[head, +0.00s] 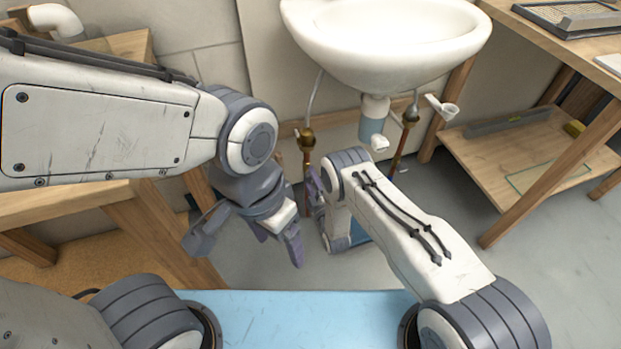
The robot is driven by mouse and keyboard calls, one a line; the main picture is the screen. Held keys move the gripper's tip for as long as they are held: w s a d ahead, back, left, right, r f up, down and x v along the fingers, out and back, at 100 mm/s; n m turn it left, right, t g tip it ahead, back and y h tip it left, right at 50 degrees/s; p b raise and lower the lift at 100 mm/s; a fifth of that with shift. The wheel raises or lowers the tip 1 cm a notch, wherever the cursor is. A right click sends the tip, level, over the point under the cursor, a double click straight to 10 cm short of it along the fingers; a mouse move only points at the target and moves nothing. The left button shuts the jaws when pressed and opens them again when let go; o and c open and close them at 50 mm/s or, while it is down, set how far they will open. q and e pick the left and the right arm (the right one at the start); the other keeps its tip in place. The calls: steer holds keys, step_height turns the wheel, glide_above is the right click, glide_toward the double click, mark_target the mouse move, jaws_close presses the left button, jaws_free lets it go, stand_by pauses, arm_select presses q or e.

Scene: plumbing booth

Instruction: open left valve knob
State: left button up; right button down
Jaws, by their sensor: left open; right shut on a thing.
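The left valve (306,138) is a brass fitting on the copper pipe below the left side of the sink. I cannot make out its knob. My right gripper (315,188) is just below this valve, in front of the pipe. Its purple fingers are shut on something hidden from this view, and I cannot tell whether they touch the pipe. My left gripper (246,243) is open and empty, pointing down, lower and to the left of the valve, apart from it. The right valve (411,114) is brass, with a white part beside it.
The white sink (386,40) hangs above the valves, with its drain trap (373,122) between the pipes. A wooden bench (95,202) stands at left. A wooden shelf (530,155) stands at right. Grey floor is free between them, around my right arm.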

steer(key=shift+s+f, duration=0.1)
steer(key=shift+c, duration=1.5)
jaws_free()
steer(key=p+v, duration=0.3)
steer(key=v, duration=0.7)
steer(key=shift+s+p, duration=0.2)
steer(key=shift+p, duration=0.2)
steer(key=shift+s, duration=0.1)
